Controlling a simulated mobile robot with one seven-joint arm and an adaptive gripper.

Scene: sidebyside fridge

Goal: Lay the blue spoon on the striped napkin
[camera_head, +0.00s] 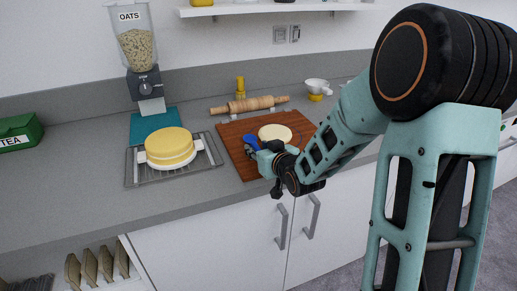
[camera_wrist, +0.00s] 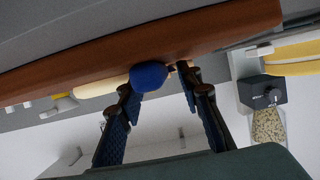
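The blue spoon (camera_head: 250,141) is at the left part of the brown wooden board, right beside my gripper (camera_head: 266,156). In the wrist view its rounded blue end (camera_wrist: 149,77) shows between my two fingertips (camera_wrist: 155,82), in front of the board's edge. The fingers stand well apart, and I see no clear grip on the spoon. Its handle is hidden. I cannot make out a striped napkin for certain. A flat grey, lined piece (camera_head: 133,176) lies under the cake stand; it may be a rack or a cloth.
The wooden board (camera_head: 238,136) carries a round of dough (camera_head: 275,132). A rolling pin (camera_head: 249,104) lies behind it. Left are a yellow cake (camera_head: 170,145), an oats dispenser (camera_head: 144,70) on a teal mat (camera_head: 146,125) and a green tea box (camera_head: 20,134). The front left counter is clear.

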